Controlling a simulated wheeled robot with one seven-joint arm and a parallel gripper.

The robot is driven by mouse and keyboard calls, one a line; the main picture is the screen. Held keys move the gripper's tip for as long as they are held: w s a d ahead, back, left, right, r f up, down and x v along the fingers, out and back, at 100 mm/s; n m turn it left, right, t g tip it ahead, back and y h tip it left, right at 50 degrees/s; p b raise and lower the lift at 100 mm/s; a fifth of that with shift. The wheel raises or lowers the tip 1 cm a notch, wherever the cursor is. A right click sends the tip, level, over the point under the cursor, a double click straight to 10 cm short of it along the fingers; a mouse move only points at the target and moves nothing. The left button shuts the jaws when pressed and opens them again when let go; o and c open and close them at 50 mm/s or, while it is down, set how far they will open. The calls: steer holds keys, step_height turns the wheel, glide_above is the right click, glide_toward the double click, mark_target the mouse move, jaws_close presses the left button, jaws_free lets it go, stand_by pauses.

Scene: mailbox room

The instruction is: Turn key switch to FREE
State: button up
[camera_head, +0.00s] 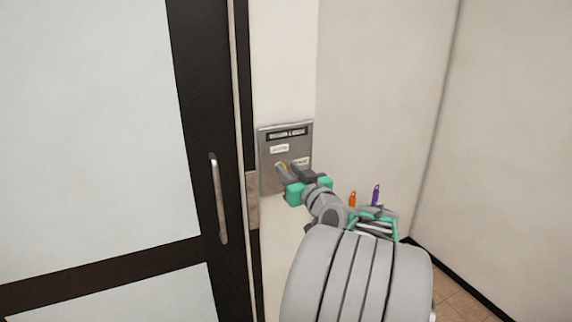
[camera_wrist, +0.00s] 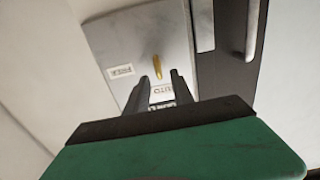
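The key switch plate (camera_head: 286,146) is a grey metal panel on the pale wall right of the door. It also fills the upper middle of the wrist view (camera_wrist: 118,38). A slim gold key (camera_wrist: 157,68) stands out from the plate in the wrist view. A visible gap separates the fingers from the key. In the head view my gripper (camera_head: 288,168) is at the plate's lower half and partly hides it.
A glazed door with a dark frame (camera_head: 195,130) and a vertical metal handle (camera_head: 219,198) stands close at the left. Bare walls (camera_head: 385,90) meet in a corner at the right. An orange piece (camera_head: 352,199) and a purple piece (camera_head: 376,195) show near my arm.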

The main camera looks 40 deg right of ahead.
steer(key=shift+x, duration=0.95)
steer(key=shift+c, duration=0.2)
jaws_close()
